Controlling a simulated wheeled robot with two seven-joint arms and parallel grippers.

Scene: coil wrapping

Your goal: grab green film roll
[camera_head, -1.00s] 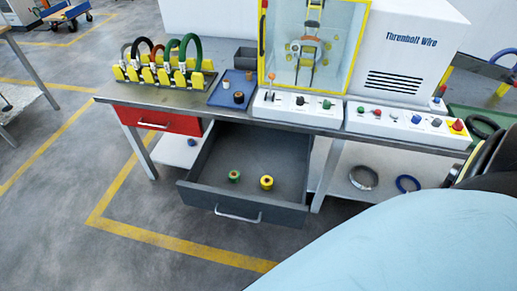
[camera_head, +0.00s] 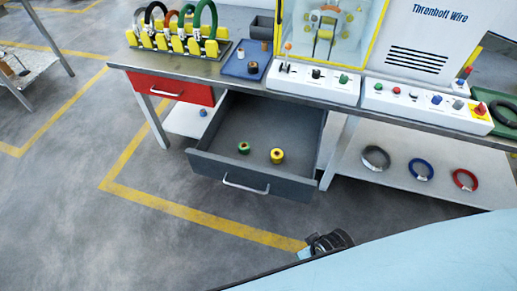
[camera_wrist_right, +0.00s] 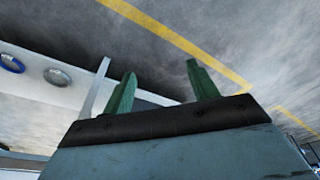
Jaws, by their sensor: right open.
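The green film roll (camera_head: 244,148) stands inside the open grey drawer (camera_head: 240,178), in the head view. A yellow roll (camera_head: 277,156) stands just to its right in the same drawer. My right gripper (camera_wrist_right: 161,68) shows in the right wrist view with its two green fingers apart and nothing between them. The floor and a yellow floor line lie beyond the fingers. A dark part of my own arm (camera_head: 328,242) shows at the bottom of the head view, below the drawer and apart from it. My left gripper is not in view.
The workbench (camera_head: 225,73) stands above the drawer, with a red drawer (camera_head: 172,88) to the left. A lower shelf (camera_head: 405,190) holds grey, blue and red coils. The drawer's front wall and handle (camera_head: 246,185) face me. The floor in front is clear.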

